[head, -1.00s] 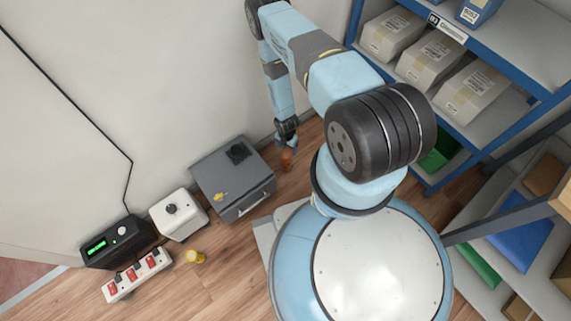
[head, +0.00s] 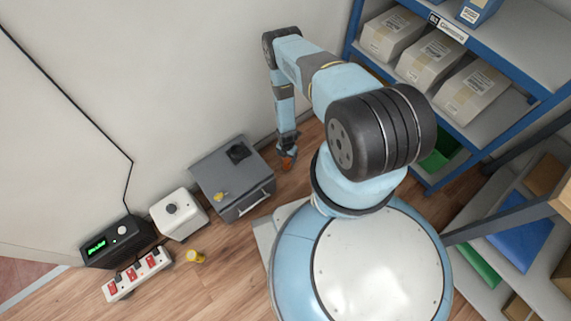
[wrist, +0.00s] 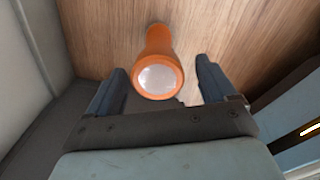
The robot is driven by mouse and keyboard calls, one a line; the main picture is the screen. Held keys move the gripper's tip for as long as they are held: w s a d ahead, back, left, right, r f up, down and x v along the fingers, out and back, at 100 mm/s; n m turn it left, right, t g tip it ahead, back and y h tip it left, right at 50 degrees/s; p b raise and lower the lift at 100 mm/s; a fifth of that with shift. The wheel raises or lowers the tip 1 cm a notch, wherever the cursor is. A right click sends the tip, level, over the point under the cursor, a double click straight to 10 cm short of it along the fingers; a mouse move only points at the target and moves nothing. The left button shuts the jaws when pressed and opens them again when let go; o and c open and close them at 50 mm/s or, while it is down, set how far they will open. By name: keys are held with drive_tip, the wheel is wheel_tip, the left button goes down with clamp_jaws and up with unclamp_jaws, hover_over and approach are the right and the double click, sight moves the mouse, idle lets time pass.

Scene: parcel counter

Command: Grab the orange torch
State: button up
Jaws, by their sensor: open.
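The orange torch (wrist: 160,48) stands upright on the wooden floor, its pale round lens facing up towards the wrist camera. In the head view the torch (head: 288,163) shows only as a small orange patch by my gripper, to the right of the grey box. My gripper (wrist: 163,84) is open, with one dark finger on each side of the torch head in the wrist view. In the head view my gripper (head: 287,158) points down and partly covers the torch.
A grey metal box (head: 225,170) with a handle stands just left of the torch. The wall is behind. A blue shelf rack (head: 480,75) with parcels is on the right. A white box (head: 179,222), a power strip (head: 137,275) and a yellow object (head: 195,256) sit further left.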

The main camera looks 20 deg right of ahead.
drive_tip(key=shift+f, duration=0.35)
clamp_jaws()
idle(0.7)
